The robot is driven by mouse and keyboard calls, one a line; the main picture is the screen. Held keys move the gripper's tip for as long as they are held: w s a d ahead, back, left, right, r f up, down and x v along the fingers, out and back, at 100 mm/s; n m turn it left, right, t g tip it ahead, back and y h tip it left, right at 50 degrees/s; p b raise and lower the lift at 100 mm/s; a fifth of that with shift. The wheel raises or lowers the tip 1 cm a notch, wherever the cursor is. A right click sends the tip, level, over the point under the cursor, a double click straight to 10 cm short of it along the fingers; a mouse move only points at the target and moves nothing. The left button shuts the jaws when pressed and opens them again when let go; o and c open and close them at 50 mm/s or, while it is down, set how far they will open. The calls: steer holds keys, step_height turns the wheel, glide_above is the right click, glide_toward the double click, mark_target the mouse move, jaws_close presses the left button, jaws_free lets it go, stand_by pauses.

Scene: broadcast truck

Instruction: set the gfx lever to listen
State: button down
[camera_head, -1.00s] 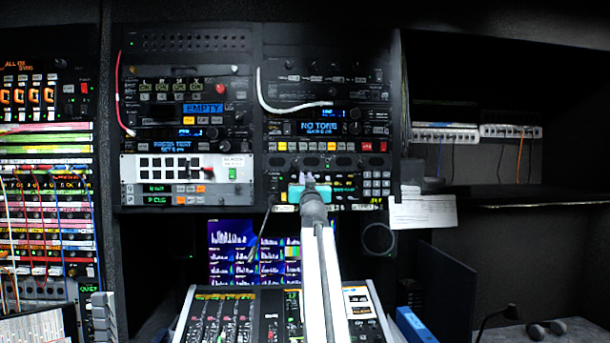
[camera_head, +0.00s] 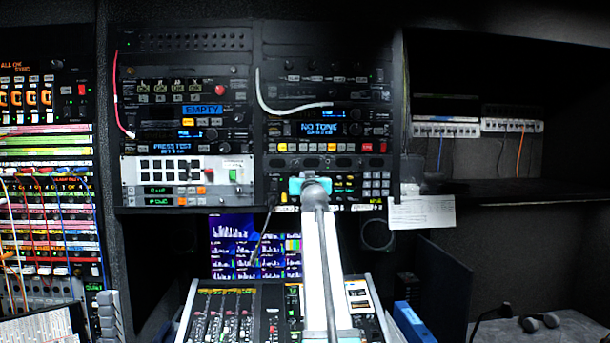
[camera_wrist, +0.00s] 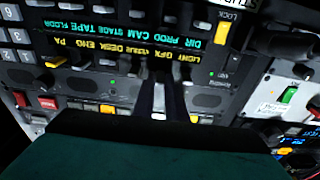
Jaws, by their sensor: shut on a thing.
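The intercom panel (camera_head: 345,187) is in the rack's right column, partly hidden behind my arm in the head view. In the wrist view the panel appears upside down, with a yellow-lettered row of labels including GFX (camera_wrist: 161,64). My gripper (camera_wrist: 161,95) is at the panel, in line with that label. In the head view the teal wrist part of my gripper (camera_head: 311,186) covers the spot.
Neighbouring levers, such as a yellow one (camera_wrist: 55,62) near the PA label, are close by on the same row. A mixing desk (camera_head: 230,315) and a monitor (camera_head: 235,245) are below the rack. A paper sheet (camera_head: 423,212) hangs at its right.

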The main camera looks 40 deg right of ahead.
steer(key=shift+w+r+g+y+p, duration=0.1)
steer(key=shift+r+g+y+p, duration=0.25)
steer(key=shift+r+g+y, duration=0.25)
steer(key=shift+f, duration=0.1)
steer(key=c, duration=1.8)
jaws_free()
steer(key=shift+f, duration=0.1)
